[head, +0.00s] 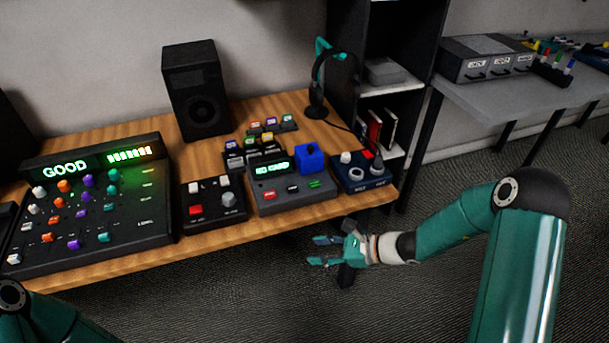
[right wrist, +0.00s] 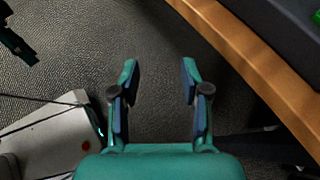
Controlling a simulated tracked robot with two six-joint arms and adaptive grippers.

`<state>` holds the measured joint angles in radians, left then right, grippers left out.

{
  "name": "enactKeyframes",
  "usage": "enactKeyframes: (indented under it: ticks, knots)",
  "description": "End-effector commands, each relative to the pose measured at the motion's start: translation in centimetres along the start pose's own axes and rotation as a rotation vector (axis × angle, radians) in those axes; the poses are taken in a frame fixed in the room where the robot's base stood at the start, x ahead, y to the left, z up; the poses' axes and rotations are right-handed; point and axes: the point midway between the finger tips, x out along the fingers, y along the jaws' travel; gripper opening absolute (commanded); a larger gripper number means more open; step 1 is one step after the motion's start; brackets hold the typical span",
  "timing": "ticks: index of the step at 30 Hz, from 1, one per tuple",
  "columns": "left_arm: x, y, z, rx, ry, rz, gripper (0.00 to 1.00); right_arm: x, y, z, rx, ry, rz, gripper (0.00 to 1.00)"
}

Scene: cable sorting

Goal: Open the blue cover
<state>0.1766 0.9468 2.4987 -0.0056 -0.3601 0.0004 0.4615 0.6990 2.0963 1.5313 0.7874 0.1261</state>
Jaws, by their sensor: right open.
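The blue cover (head: 311,158) is a small bright blue box on the back right corner of a grey device (head: 290,196) with a green lit display. It looks closed, and whatever is under it is hidden. My right gripper (head: 318,251) is in front of the table's edge, below and apart from the blue cover. In the right wrist view the gripper (right wrist: 158,75) is open with nothing between its fingers, above the dark floor. My left gripper is not in view; only part of my left arm shows at the bottom left.
The wooden table (head: 130,262) has its front edge close to my right gripper. A navy box with knobs (head: 361,182) stands right of the grey device, and a dark box with a red button (head: 214,207) stands left. A large mixer (head: 140,232), a speaker (head: 196,90) and headphones (head: 317,100) are also there.

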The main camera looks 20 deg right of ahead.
Motion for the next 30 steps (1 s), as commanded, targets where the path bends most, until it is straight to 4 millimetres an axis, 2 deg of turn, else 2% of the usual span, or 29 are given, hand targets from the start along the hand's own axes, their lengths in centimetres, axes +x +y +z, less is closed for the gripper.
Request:
enactKeyframes:
  ticks: [1, 3, 6, 9, 13, 17, 30]
  knots:
    - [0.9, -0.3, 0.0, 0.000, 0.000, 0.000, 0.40, -0.8, -3.6, 0.9, 0.057, -0.082, -0.116, 0.46]
    - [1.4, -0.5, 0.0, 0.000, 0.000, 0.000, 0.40, -2.7, -8.0, 2.9, 0.120, -0.195, -0.260, 0.46]
    - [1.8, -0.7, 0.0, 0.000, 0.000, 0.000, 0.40, -5.5, -12.5, 4.7, 0.172, -0.319, -0.417, 0.46]
    - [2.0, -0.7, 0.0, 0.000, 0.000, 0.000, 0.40, -7.7, -15.1, 5.8, 0.194, -0.396, -0.511, 0.46]
    - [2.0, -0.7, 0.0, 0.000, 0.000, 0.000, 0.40, -8.3, -16.5, 6.5, 0.205, -0.432, -0.555, 0.46]
    - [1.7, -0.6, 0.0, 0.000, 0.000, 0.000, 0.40, -7.3, -17.3, 7.0, 0.207, -0.434, -0.555, 0.46]
    - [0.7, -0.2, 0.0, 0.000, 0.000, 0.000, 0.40, -0.2, -22.1, 10.2, 0.205, -0.432, -0.551, 0.46]
